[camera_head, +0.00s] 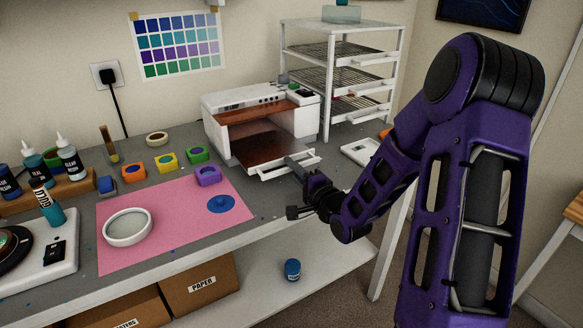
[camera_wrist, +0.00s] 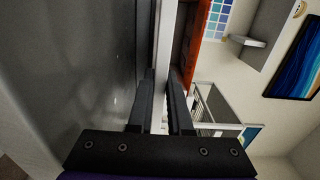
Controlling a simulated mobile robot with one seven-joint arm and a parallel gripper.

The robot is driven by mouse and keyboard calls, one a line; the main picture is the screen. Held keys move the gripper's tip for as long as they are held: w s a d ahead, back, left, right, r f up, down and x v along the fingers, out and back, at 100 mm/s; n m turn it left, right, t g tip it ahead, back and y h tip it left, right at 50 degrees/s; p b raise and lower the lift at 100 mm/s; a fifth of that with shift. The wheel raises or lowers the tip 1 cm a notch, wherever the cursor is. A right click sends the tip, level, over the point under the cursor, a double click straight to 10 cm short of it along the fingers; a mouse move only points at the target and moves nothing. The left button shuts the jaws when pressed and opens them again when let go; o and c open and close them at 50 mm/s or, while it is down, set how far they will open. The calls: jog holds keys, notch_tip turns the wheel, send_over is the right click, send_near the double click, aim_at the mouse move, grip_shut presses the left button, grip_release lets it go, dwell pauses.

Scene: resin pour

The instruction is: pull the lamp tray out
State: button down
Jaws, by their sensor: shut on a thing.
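The lamp (camera_head: 262,103) is a white box with an open front and a reddish-brown inside, standing on the grey bench. Its tray (camera_head: 250,150) has a brown floor and a white front, and sticks part way out toward me. My gripper (camera_head: 289,162) is at the tray's front edge, its fingers shut on the white tray front or handle; which of the two is hard to tell. In the wrist view my gripper (camera_wrist: 163,80) has a pale strip, the tray's front (camera_wrist: 163,45), between its two fingers.
A pink mat (camera_head: 165,225) with a round white mould (camera_head: 128,226) and a blue spot (camera_head: 221,204) lies left of my gripper. Small coloured cups, including a purple one (camera_head: 208,175), stand behind. A white rack (camera_head: 342,80) stands right of the lamp. The bench's front edge is close.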

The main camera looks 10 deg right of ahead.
jog(key=shift+s+d, duration=0.2)
jog(key=shift+s, duration=0.2)
jog(key=c, duration=0.8)
grip_release()
jog(key=shift+c, duration=0.2)
jog(key=shift+s, duration=0.1)
